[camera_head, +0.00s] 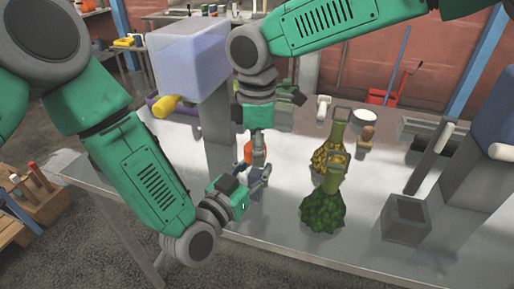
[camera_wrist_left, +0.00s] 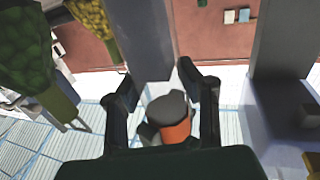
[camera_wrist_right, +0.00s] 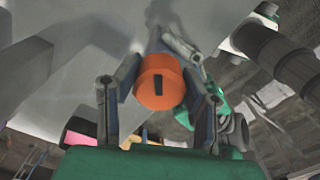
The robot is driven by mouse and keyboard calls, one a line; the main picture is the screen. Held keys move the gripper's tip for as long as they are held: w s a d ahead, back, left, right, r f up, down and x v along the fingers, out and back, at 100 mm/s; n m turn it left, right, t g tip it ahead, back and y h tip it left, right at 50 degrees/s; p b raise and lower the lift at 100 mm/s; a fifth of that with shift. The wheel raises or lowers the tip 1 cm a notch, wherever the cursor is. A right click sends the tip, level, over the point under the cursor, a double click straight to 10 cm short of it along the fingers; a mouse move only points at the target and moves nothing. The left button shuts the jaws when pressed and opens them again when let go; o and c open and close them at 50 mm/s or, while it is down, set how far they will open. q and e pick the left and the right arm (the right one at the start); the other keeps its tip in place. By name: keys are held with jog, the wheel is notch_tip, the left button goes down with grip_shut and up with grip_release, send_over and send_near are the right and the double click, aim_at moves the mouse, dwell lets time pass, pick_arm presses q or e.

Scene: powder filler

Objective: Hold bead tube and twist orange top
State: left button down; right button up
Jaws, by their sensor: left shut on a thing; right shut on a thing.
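The orange top (camera_head: 248,152) sits at the upper end of the bead tube, left of the table's middle. My right gripper (camera_head: 258,158) comes down from above and is shut on the orange top, which shows as a round knob with a dark slot between its fingers in the right wrist view (camera_wrist_right: 160,82). My left gripper (camera_head: 262,178) reaches in from the left, just below, shut on the tube. In the left wrist view, a grey round end (camera_wrist_left: 168,105) and an orange part (camera_wrist_left: 177,131) show between its fingers. Most of the tube is hidden by the grippers.
A green-bead flask (camera_head: 323,212) and a yellow-bead flask (camera_head: 331,150) stand right of the grippers. A grey-blue machine column (camera_head: 190,58) stands close behind at left. The table front is mostly clear.

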jog(key=m, duration=0.4)
pick_arm(q)
jog(key=shift+s, duration=0.1)
pick_arm(e)
jog(key=shift+m, duration=1.6)
pick_arm(q)
jog(key=shift+d, duration=0.1)
pick_arm(e)
jog(key=shift+r, duration=0.1)
jog(key=o, duration=1.2)
jog(key=shift+c, duration=0.2)
notch_tip(320, 180, up, 12)
